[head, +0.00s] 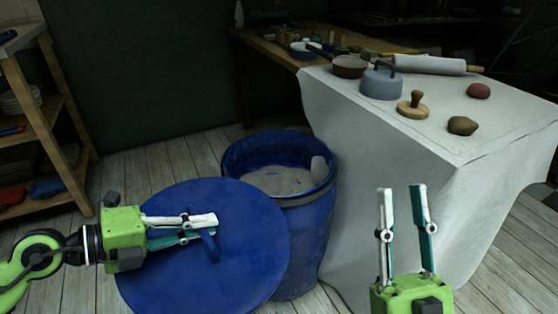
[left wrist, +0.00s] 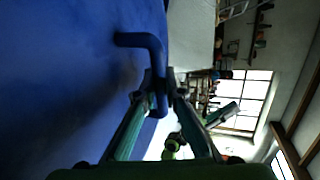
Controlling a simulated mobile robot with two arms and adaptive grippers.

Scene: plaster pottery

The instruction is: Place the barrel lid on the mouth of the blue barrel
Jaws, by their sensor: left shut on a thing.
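The blue barrel lid (head: 190,270) is a round disc with a handle (head: 211,246); in the head view it is in front and to the left of the barrel. My left gripper (head: 212,228) is shut on the lid's handle. In the left wrist view, the handle (left wrist: 150,45) is between the fingers of my left gripper (left wrist: 162,98). The blue barrel (head: 312,235) stands upright and open, with grey-white material inside. The lid hides part of the barrel's left side. My right gripper (head: 403,192) is open and empty, in front of the cloth-covered table.
A table with a white cloth (head: 365,150) stands right of the barrel, holding a grey handled pot (head: 381,82), a wooden stamp (head: 413,108), stones and a roll. A wooden shelf (head: 70,130) is at the left. A workbench (head: 265,45) stands behind.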

